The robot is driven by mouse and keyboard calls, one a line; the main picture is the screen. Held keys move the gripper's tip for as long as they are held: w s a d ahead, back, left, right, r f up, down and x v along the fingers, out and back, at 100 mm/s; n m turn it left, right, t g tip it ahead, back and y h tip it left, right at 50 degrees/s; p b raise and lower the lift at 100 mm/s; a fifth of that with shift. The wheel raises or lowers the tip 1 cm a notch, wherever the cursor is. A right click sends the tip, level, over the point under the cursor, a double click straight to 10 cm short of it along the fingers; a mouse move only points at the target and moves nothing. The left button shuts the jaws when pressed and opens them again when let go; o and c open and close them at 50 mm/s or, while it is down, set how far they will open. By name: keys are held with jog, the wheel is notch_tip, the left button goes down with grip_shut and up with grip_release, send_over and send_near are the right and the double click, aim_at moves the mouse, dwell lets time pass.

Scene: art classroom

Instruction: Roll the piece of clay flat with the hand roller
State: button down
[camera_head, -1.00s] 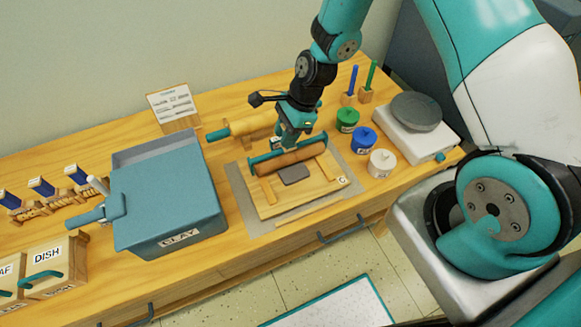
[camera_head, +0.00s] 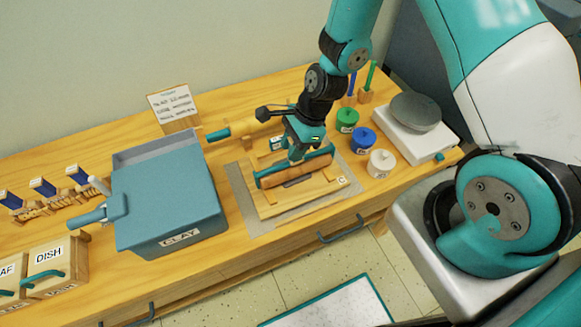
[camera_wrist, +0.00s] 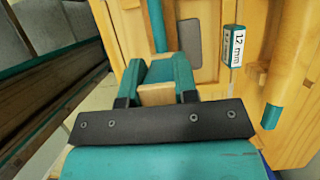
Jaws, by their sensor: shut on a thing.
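The hand roller (camera_head: 315,167), a brown cylinder with a teal frame, lies across the wooden board (camera_head: 270,207) in the head view. My gripper (camera_head: 297,154) points down at the middle of its frame and is shut on it. In the wrist view my gripper (camera_wrist: 159,80) has its two teal fingers around a small wooden block, seemingly the roller's grip. The clay (camera_head: 298,182) is a dark grey-brown flat piece on the board. The roller covers most of it, leaving only its front strip visible. I cannot tell how firmly they touch.
The blue-grey CLAY bin (camera_head: 170,205) stands left of the board. Green (camera_head: 347,120), blue (camera_head: 363,139) and white (camera_head: 381,163) jars stand to its right, before a scale (camera_head: 413,130). A wooden rolling pin (camera_head: 243,127) lies behind. A "12 mm" label (camera_wrist: 236,47) shows in the wrist view.

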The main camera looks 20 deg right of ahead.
jog(key=shift+s, duration=0.6)
jog(key=shift+w, duration=0.1)
jog(key=shift+w+f, duration=0.25)
jog(key=shift+w, duration=1.25)
jog(key=w, duration=0.3)
jog(key=shift+w+r+p, duration=0.15)
jog(key=shift+r+p, duration=0.05)
jog(key=shift+p, duration=0.2)
